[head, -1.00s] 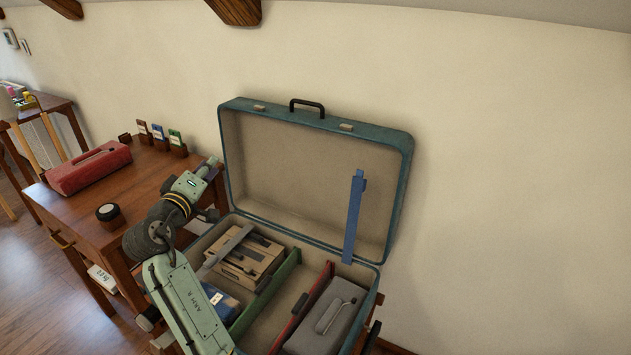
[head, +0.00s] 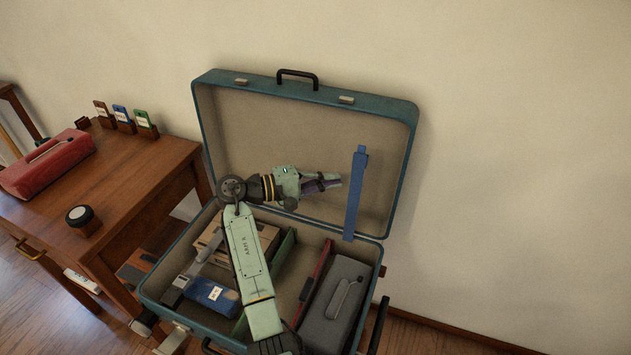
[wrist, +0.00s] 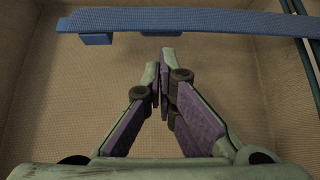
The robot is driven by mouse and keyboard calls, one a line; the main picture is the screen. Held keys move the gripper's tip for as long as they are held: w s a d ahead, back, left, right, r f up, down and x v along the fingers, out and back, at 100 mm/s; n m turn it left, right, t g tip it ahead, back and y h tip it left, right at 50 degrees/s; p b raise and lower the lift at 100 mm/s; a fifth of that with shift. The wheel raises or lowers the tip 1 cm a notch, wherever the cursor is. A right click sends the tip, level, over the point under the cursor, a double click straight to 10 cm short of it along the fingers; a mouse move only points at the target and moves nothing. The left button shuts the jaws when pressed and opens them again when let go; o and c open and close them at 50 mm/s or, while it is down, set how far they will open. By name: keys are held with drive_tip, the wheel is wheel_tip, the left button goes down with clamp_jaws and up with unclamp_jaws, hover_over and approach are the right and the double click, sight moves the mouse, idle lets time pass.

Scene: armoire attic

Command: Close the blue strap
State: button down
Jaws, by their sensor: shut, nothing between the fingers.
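The blue strap (head: 355,195) stands upright against the right part of the open suitcase lid, its lower end near the hinge side above the red divider. In the wrist view the blue strap (wrist: 200,20) runs across the top, with a small block under its left part. My gripper (head: 339,181) is shut and empty, just left of the strap in the head view.
The teal suitcase (head: 202,110) is open, its lid up against the wall. A wooden desk (head: 130,190) stands left.

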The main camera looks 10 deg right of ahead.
drive_tip(key=shift+w+d+f+b, duration=0.1)
drive_tip(key=shift+w+d+b, duration=0.05)
drive_tip(key=shift+d, duration=0.85)
drive_tip(key=shift+w+d+b, duration=0.1)
drive_tip(key=shift+d+b, duration=0.05)
drive_tip(key=shift+d, duration=0.8)
drive_tip(key=shift+s+b, duration=0.15)
drive_tip(key=shift+b, duration=0.15)
